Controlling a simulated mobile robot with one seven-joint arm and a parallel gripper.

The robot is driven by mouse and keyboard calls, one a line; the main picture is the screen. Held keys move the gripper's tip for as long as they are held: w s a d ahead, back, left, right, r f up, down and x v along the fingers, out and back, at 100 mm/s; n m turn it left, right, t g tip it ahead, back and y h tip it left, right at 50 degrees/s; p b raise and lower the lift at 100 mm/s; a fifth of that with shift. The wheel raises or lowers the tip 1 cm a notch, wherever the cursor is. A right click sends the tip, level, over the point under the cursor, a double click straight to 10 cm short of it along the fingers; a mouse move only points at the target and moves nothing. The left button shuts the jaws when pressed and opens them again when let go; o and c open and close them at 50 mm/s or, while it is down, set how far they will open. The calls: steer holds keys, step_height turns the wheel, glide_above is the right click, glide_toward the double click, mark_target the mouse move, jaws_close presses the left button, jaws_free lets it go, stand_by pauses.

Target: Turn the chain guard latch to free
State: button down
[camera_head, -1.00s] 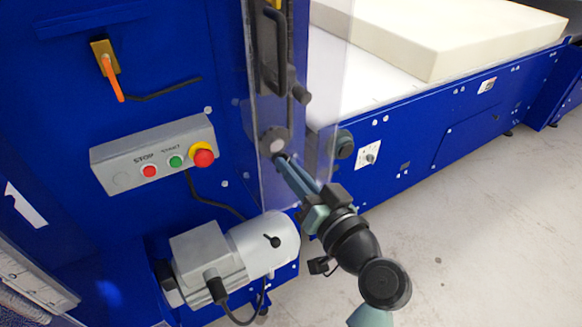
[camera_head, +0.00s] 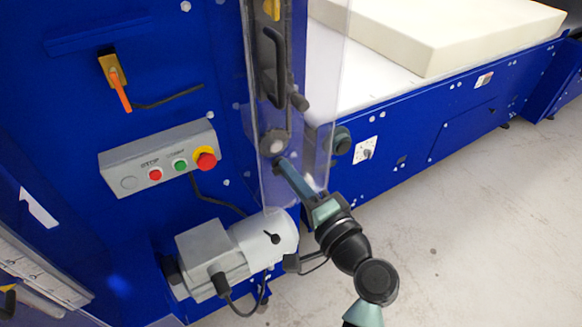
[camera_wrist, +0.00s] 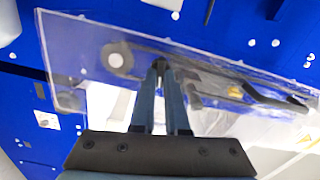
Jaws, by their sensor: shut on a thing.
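A clear chain guard (camera_head: 320,90) with a black handle (camera_head: 271,65) stands at the edge of the blue machine; it also shows in the wrist view (camera_wrist: 70,88). My gripper (camera_head: 279,162) reaches up to the guard's lower part, just below a round grey disc (camera_head: 274,143). In the wrist view my gripper's fingertips (camera_wrist: 160,68) are close together on a small dark piece (camera_wrist: 160,63), apparently the latch, beside the disc (camera_wrist: 117,59). The fingers hide most of this piece, so its turn angle cannot be told.
A grey control box (camera_head: 160,158) with red and green buttons is at left, below an orange-handled switch (camera_head: 118,85). A grey motor (camera_head: 235,250) sits close to my arm's left. A foam block (camera_head: 450,30) lies on the bed at right. The floor at right is clear.

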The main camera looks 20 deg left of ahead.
steer(key=shift+m+p, duration=0.45)
steer(key=shift+m, duration=0.45)
steer(key=shift+f, duration=0.1)
steer(key=c, duration=0.9)
jaws_free()
steer(key=b+v, duration=0.2)
steer(key=v, duration=1.1)
steer(key=shift+w, duration=0.1)
